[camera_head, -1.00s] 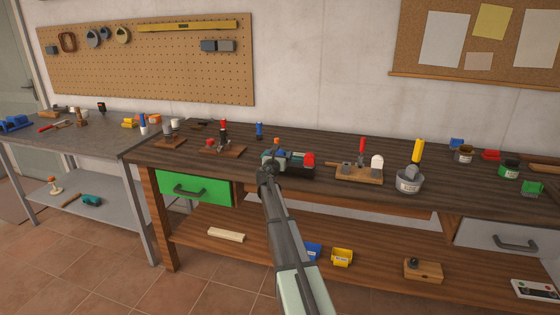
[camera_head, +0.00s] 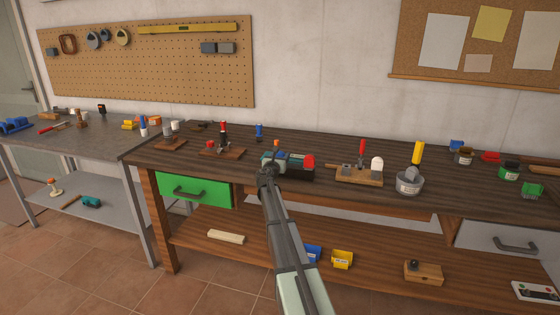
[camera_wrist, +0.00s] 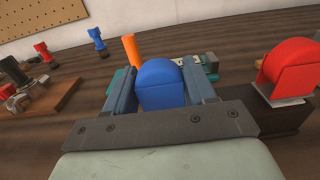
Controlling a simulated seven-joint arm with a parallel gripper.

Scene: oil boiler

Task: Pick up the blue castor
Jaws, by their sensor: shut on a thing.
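The blue castor (camera_wrist: 160,84) has a rounded top and sits between the two fingers of my gripper (camera_wrist: 162,88) in the wrist view. The fingers are shut on its sides.
A red castor (camera_wrist: 291,70) stands on a dark block to the right. An orange cylinder (camera_wrist: 131,50) stands just behind the left finger.

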